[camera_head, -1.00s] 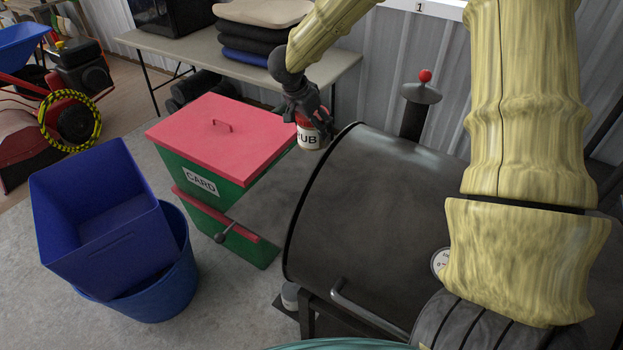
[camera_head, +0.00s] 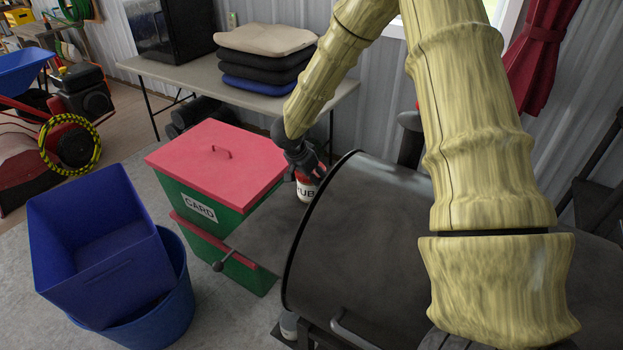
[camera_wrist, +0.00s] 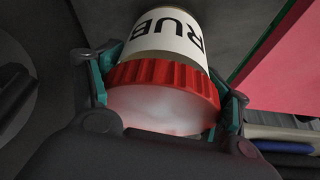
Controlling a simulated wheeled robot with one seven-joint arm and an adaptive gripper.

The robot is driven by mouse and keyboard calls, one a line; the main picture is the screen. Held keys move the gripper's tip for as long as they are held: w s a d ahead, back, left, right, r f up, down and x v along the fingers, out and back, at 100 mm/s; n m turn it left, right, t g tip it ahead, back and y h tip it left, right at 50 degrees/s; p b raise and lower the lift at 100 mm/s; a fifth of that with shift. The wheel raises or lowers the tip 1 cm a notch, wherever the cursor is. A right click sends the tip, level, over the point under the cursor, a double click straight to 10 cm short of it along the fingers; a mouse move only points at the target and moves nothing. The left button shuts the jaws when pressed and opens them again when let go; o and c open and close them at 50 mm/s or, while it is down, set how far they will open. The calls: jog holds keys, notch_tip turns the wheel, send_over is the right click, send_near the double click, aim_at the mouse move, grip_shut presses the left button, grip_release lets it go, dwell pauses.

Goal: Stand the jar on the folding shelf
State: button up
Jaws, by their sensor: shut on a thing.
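The jar (camera_head: 305,191) has a red lid and a white label with black letters reading "RUB". My gripper (camera_head: 303,168) is shut on it near the lid and holds it roughly upright, lid towards the wrist. In the wrist view the fingers clasp both sides of the red lid (camera_wrist: 165,85). The folding shelf (camera_head: 268,237) is a dark grey flat panel on the left side of the black smoker barrel (camera_head: 365,235). The jar is at the shelf's far end beside the barrel rim, which hides part of it. I cannot tell whether its base touches the shelf.
A green box with a red lid (camera_head: 215,155), marked "CARD", stands close left of the shelf. A table (camera_head: 195,68) with stacked cushions (camera_head: 262,60) is behind. A blue crate (camera_head: 95,235) sits in a blue tub (camera_head: 160,312) at left. Most of the shelf is bare.

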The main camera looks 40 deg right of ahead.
jog(key=shift+f, duration=0.2)
jog(key=o, duration=1.5)
jog(key=shift+r, duration=0.1)
jog(key=b+v, duration=0.1)
jog(key=v, duration=1.1)
